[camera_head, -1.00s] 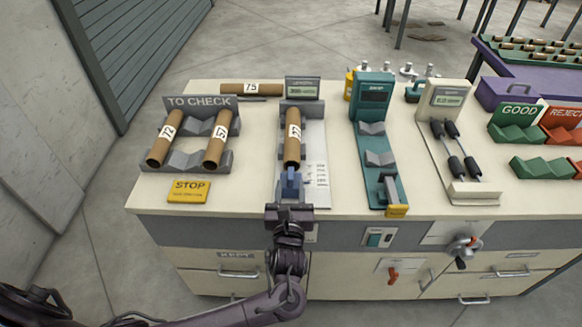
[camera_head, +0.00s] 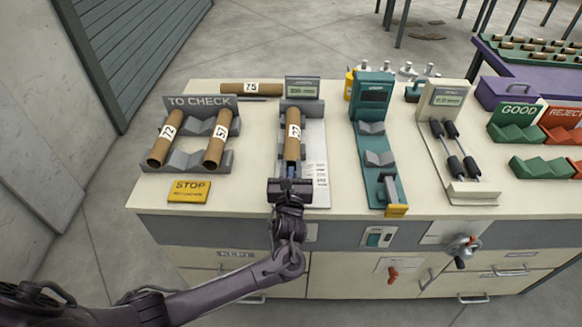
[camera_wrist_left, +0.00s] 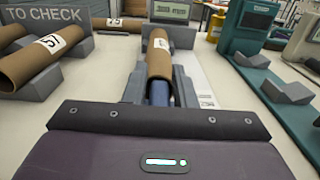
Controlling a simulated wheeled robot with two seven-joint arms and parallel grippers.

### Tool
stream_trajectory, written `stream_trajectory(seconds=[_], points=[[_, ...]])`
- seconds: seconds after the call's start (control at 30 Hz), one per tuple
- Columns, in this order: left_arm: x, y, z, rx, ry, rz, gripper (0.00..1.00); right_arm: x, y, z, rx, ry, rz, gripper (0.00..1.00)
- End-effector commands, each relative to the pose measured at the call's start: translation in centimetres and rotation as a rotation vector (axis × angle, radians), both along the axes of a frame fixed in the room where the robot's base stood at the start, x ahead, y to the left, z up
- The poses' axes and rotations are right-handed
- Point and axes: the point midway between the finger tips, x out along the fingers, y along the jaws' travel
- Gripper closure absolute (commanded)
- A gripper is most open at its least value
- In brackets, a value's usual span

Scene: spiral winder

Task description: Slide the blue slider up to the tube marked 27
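The brown tube (camera_head: 294,132), whose white label appears to read 27, lies lengthwise in the grey cradle of the middle gauge. The blue slider (camera_head: 291,171) is at the tube's near end, mostly hidden by my left gripper (camera_head: 291,188). In the left wrist view the slider (camera_wrist_left: 159,93) shows right below the tube's near end (camera_wrist_left: 159,72). I cannot tell whether they touch. My left gripper is right behind the slider, in line with the tube. Its fingers are hidden, so its opening does not show. My right gripper is out of view.
The TO CHECK rack (camera_head: 186,160) with two tubes stands left, behind a yellow STOP sign (camera_head: 189,191). Another tube (camera_head: 252,89) lies at the back. A teal device (camera_head: 376,158) stands right of the gauge. A small display (camera_head: 302,88) stands behind the gauge.

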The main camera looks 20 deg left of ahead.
Motion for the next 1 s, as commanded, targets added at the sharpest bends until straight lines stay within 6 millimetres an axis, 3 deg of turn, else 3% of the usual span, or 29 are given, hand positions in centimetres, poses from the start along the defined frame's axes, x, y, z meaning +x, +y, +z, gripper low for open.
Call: stream_trajectory(seconds=[0.03,0.17,0.33,0.6,0.9,0.93,1.0], points=[[0.0,0.0,0.0,0.000,0.000,0.000,0.83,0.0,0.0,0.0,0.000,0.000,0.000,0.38],[0.0,0.0,0.0,0.000,0.000,0.000,1.00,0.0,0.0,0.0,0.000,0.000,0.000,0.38],[0.5,0.2,0.0,0.002,-0.002,0.001,1.00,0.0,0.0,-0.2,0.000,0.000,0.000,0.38],[4.3,1.3,0.1,0.002,-0.005,0.001,1.00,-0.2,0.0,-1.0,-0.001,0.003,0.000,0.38],[4.5,1.3,0.2,0.001,-0.003,0.000,1.00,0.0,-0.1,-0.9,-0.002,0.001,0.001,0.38],[4.5,1.3,0.2,0.001,-0.004,0.000,0.80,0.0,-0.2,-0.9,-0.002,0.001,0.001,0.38],[4.5,1.3,0.2,0.001,-0.003,0.000,0.71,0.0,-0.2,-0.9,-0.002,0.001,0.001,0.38]])
